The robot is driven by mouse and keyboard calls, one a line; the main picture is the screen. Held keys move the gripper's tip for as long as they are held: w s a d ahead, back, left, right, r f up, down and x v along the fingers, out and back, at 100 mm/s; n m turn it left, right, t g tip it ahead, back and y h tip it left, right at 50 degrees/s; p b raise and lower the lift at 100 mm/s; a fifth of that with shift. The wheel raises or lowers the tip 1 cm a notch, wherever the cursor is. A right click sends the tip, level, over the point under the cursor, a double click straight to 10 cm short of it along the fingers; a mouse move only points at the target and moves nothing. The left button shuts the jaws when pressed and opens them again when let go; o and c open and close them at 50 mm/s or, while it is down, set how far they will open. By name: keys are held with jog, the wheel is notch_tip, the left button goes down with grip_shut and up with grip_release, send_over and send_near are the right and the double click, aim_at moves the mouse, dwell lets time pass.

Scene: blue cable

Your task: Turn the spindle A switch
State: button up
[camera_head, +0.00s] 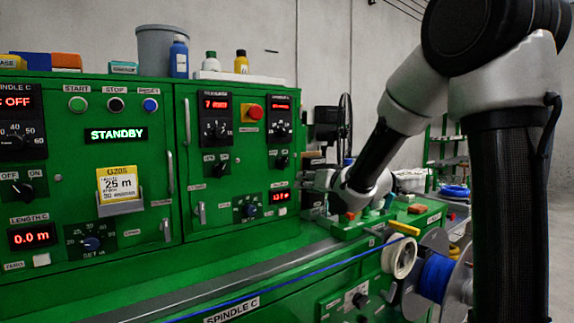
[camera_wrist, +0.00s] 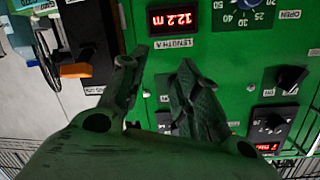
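The spindle A switch appears to be the black rotary knob (camera_wrist: 290,78) at the right of the wrist view, with an ON label beside it; that view is upside down. In the head view it seems to be the small knob (camera_head: 282,162) on the cabinet's right panel. I cannot tell its exact setting. My gripper (camera_wrist: 157,68) is open and empty, its two fingers apart in front of the red LENGTH A display (camera_wrist: 174,18). The switch is to the right of both fingers, untouched. In the head view my gripper (camera_head: 318,181) is at the panel's right edge, partly hidden by my arm.
A numbered dial (camera_head: 248,210) and door handles (camera_head: 187,121) project from the green cabinet. A blue cable (camera_head: 300,273) crosses in front.

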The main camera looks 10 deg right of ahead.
jog(key=t+y, duration=0.1)
jog(key=t, duration=0.1)
send_near(285, 163)
jog(key=w, duration=0.1)
jog(key=shift+m+y, duration=0.3)
jog(key=shift+y, duration=0.1)
jog(key=x, duration=0.8)
jog(key=shift+f, duration=0.15)
grip_shut()
